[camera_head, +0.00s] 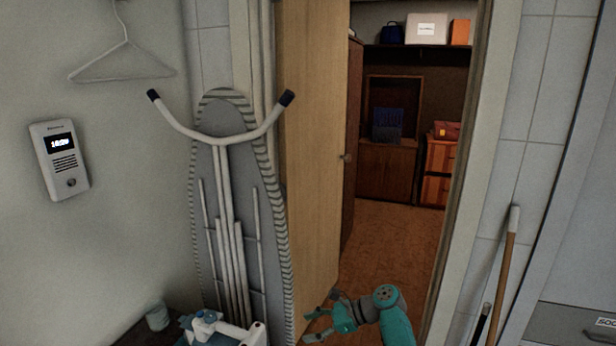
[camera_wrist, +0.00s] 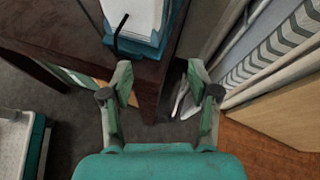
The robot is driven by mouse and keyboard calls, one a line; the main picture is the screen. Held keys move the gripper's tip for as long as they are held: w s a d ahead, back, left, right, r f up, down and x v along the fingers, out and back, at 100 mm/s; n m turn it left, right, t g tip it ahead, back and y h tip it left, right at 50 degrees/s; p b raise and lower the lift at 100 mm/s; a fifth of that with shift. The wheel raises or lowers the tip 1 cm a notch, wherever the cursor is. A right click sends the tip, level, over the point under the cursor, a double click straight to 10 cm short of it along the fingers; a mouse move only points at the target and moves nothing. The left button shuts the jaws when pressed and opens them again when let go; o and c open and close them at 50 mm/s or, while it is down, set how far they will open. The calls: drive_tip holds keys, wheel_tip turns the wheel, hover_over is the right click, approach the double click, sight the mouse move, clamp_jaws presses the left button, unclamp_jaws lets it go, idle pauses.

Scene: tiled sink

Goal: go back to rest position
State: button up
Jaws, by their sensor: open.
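My gripper (camera_head: 322,326) shows at the bottom of the head view, in front of the doorway, with its teal arm coming in from the right. Its fingers are spread and nothing is between them. In the wrist view my gripper (camera_wrist: 160,90) is open, its two fingers apart over the dark floor beside a brown wooden table (camera_wrist: 62,45). A white and teal object with a black strap (camera_wrist: 140,22) stands on the table just beyond the fingertips, apart from them.
An ironing board (camera_head: 215,180) leans upright left of the open wooden door (camera_head: 312,130). A wall intercom (camera_head: 60,160) and a hanger (camera_head: 122,60) are at left. Broom handles (camera_head: 508,250) lean at right. The doorway floor (camera_head: 390,235) is clear.

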drive_tip(key=s+d+f+n+t+h, duration=0.1)
drive_tip(key=s+d+f+t+h, duration=0.1)
drive_tip(key=s+f, duration=0.7)
drive_tip(key=s+d+f+n+t+h, duration=0.15)
drive_tip(key=s+f, duration=0.35)
drive_tip(key=f, duration=0.8)
drive_tip(key=s+d+f+n+t+h, duration=0.1)
drive_tip(key=s+d+f+t+h, duration=0.2)
drive_tip(key=s, duration=0.7)
drive_tip(key=s+d+f+n+t+h, duration=0.1)
drive_tip(key=s+d+f+n+h, duration=0.2)
drive_tip(key=s, duration=0.6)
drive_tip(key=s+d+r+n+t+h, duration=0.1)
drive_tip(key=s+d+r+n, duration=0.15)
drive_tip(key=s+r, duration=0.45)
drive_tip(key=s+d+r+n+t+h, duration=0.1)
drive_tip(key=s+d+r+n+t, duration=0.2)
drive_tip(key=s, duration=0.8)
drive_tip(key=s+d+r+n+t, duration=0.1)
drive_tip(key=s+r, duration=0.4)
drive_tip(key=r, duration=0.5)
drive_tip(key=s+d+r+n+t+h, duration=0.1)
drive_tip(key=s+r+n, duration=0.3)
drive_tip(key=r, duration=0.7)
drive_tip(key=shift+s+d+r+n, duration=0.2)
drive_tip(key=shift+s+r+n, duration=0.1)
drive_tip(key=shift+s, duration=0.5)
